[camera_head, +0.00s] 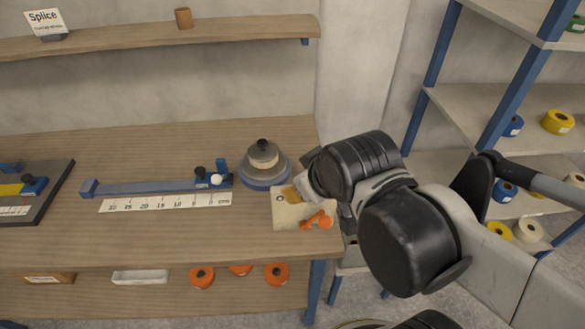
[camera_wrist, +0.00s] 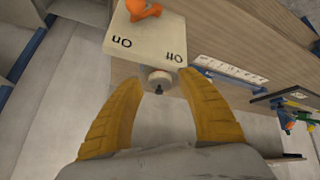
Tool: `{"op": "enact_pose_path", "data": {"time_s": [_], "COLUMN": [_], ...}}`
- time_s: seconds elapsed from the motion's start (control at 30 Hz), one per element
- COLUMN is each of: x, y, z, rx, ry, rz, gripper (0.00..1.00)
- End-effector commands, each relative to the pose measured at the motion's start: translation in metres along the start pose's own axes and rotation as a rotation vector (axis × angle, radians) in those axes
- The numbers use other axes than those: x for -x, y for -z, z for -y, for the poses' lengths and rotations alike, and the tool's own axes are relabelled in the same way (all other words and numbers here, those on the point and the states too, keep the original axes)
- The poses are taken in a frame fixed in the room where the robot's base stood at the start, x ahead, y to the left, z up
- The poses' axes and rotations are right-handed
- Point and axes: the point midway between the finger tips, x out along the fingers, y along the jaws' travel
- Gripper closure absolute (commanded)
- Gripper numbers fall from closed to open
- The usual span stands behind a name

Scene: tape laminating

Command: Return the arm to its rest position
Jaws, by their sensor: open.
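My gripper (camera_head: 292,194) is at the right end of the workbench (camera_head: 150,245), over the cream switch plate (camera_head: 290,216). In the wrist view, the yellow fingers of my gripper (camera_wrist: 160,80) are spread apart with nothing held between them. The plate (camera_wrist: 143,50) shows there beyond the fingertips, marked "On" and "Off". Its orange lever (camera_wrist: 142,9) lies toward the "On" side, and in the head view the orange lever (camera_head: 318,219) is right of the fingers. My arm reaches in from the right.
A round grey-and-blue unit with a black knob (camera_head: 264,158) stands just left of my gripper. A blue rail (camera_head: 150,187) and a white ruler (camera_head: 165,202) lie further left. A shelving rack (camera_head: 470,110) with tape rolls stands at the right, near my arm.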

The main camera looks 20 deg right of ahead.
Motion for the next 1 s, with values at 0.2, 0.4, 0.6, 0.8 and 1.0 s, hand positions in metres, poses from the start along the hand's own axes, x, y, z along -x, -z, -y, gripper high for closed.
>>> {"op": "enact_pose_path", "data": {"time_s": [0.2,0.4,0.6,0.8,1.0], "x": [0.0157,0.0160,0.0158,0.0158,0.0158], "y": [-0.0154,-0.0154,-0.0152,-0.0152,-0.0152], "z": [0.0071,0.0073,0.0073,0.0073,0.0073], "rx": [-0.263,-0.274,-0.272,-0.272,-0.272], "ry": [0.025,0.026,0.025,0.025,0.025], "rz": [0.039,0.039,0.039,0.039,0.039], "gripper": [0.55,0.55,0.55,0.55,0.55]}}
